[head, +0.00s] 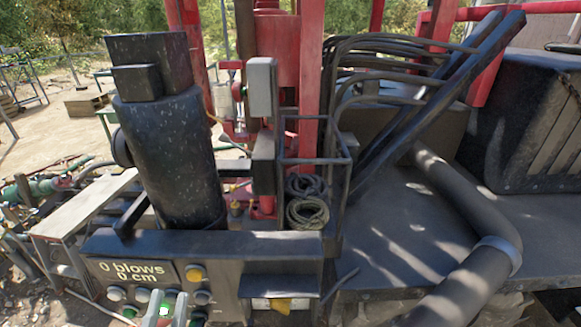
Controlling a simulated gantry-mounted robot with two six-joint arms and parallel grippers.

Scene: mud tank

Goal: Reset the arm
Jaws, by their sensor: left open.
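My left gripper (167,303) shows at the bottom edge, left of centre. Its two pale fingers stand upright and apart, in front of the control panel's lower buttons. A green button shows between and behind them; I cannot tell whether they touch it. The panel (135,270) reads "0 blows 0 cm". It has a yellow button (194,273) and several grey and green ones, partly hidden by the fingers. The rest of my left arm is below the picture. My right gripper is out of view.
A large black cylinder (165,150) rises behind the panel. A red machine frame (305,90) and coiled rope (308,212) stand at the centre. A thick dark pipe (460,215) crosses the dark deck (380,240) at right. Sandy ground (45,140) lies at left.

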